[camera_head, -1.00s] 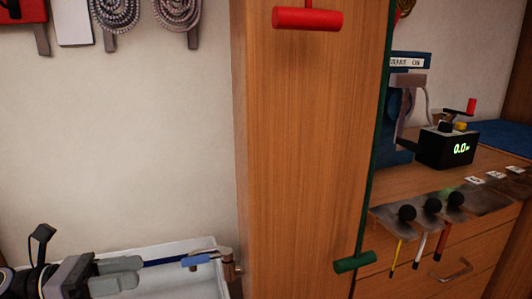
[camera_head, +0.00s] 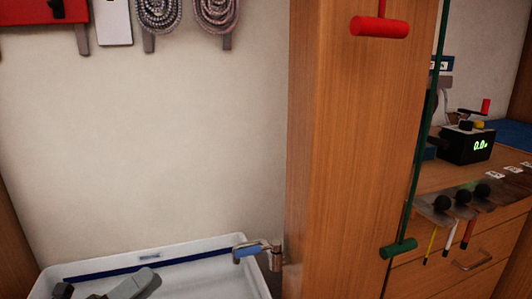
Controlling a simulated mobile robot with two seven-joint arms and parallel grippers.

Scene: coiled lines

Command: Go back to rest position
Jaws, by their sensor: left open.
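My left gripper (camera_head: 138,284) shows at the bottom left, partly cut off by the lower edge. Its grey fingers are over the white tray or basin (camera_head: 192,243), with nothing visible between them, and it is open. A tap-like fitting with a blue lever (camera_head: 247,250) sits at the basin's right end by the wooden column (camera_head: 340,150), to the right of my gripper and apart from it. My right gripper is not in view.
A red T-handle (camera_head: 380,27) and a green T-handle (camera_head: 398,249) are by the column. Coiled lines (camera_head: 160,14) hang on the wall at the top left. A counter with a black display box (camera_head: 466,146) and several black knobs stands right. The wall's middle is clear.

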